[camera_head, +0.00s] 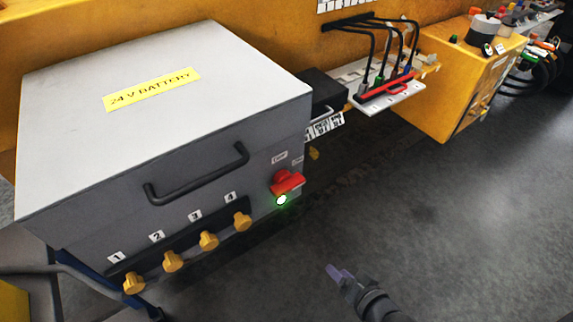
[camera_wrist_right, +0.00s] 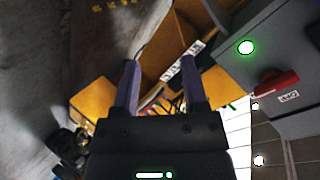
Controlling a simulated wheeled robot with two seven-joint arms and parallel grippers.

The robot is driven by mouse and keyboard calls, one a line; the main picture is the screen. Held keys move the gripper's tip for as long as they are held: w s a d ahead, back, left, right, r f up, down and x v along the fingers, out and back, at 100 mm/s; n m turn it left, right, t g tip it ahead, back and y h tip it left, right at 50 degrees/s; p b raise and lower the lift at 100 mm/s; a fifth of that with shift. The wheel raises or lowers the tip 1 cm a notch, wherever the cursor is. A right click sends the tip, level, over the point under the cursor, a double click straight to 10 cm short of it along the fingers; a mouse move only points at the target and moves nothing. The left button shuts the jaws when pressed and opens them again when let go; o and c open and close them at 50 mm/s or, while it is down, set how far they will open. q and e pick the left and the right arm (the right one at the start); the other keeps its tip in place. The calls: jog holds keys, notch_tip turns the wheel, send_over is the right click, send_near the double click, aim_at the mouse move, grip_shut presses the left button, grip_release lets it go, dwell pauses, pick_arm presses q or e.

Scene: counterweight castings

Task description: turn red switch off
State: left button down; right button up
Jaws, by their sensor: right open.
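The red switch (camera_head: 287,182) is a rotary handle on the front right of the grey battery box (camera_head: 75,95). A green light (camera_head: 281,200) glows just below it. In the right wrist view the red switch (camera_wrist_right: 275,84) is at the right, with the lit green light (camera_wrist_right: 245,47) near it. My right gripper (camera_head: 336,273) is below and to the right of the switch, apart from it. In the wrist view its two fingers (camera_wrist_right: 158,75) are spread with nothing between them. My left gripper does not show.
The box has a black handle (camera_head: 197,174) and several yellow knobs (camera_head: 208,240) along its front. A white rack with a red bar (camera_head: 385,85) and a yellow cabinet (camera_head: 455,85) stand behind to the right. The grey floor (camera_head: 440,200) at right is clear.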

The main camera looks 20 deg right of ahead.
notch_tip(320, 180, up, 8)
jog(key=w+a+m+t+y, duration=0.1)
jog(key=w+a+m+t, duration=0.1)
jog(key=w+m, duration=0.1)
jog(key=m+t+y, duration=0.2)
jog(key=m+t, duration=0.1)
jog(key=m, duration=0.1)
send_near(293, 189)
jog(key=x, duration=0.9)
jog(key=shift+w, duration=0.1)
grip_shut()
